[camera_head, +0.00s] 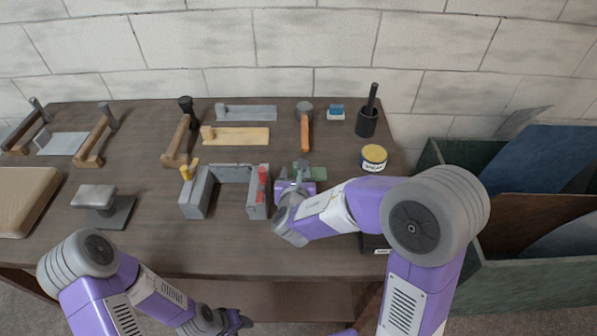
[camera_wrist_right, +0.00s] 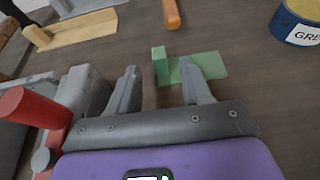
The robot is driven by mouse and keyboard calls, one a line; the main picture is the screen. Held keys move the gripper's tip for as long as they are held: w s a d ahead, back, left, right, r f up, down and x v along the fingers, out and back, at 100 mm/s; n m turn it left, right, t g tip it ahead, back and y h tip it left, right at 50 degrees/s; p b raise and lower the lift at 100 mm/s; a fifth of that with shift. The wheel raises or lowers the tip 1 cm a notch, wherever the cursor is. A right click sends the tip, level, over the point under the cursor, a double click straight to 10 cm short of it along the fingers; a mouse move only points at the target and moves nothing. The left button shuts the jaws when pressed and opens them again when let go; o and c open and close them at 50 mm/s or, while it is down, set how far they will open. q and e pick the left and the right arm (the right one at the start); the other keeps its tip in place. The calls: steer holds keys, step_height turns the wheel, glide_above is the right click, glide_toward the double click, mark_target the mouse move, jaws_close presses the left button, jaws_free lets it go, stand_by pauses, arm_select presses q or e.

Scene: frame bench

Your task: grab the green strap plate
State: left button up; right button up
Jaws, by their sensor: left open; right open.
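The green strap plate (camera_head: 311,173) lies on the bench just beyond my right gripper. In the right wrist view the green strap plate (camera_wrist_right: 207,67) is a flat piece with a raised block at its left end. My right gripper (camera_head: 301,172) is open; in the right wrist view its fingers (camera_wrist_right: 160,78) point at the plate, with the raised block showing between them. The right finger overlaps part of the flat piece; I cannot tell whether they touch. My left gripper (camera_head: 238,322) is open and empty, low in front of the bench edge.
A grey frame fixture (camera_head: 198,196) with yellow and red clamps (camera_head: 262,184) stands close left of my right gripper. A hammer with an orange handle (camera_head: 305,134) lies behind. A green bin (camera_head: 480,270) stands at the right.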

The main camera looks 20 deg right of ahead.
mark_target(296, 175)
steer(key=x, duration=0.4)
steer(key=shift+w+d+f+b, duration=0.15)
steer(key=shift+w+f+b, duration=0.05)
steer(key=shift+w+b, duration=0.15)
steer(key=shift+r, duration=0.1)
jaws_close()
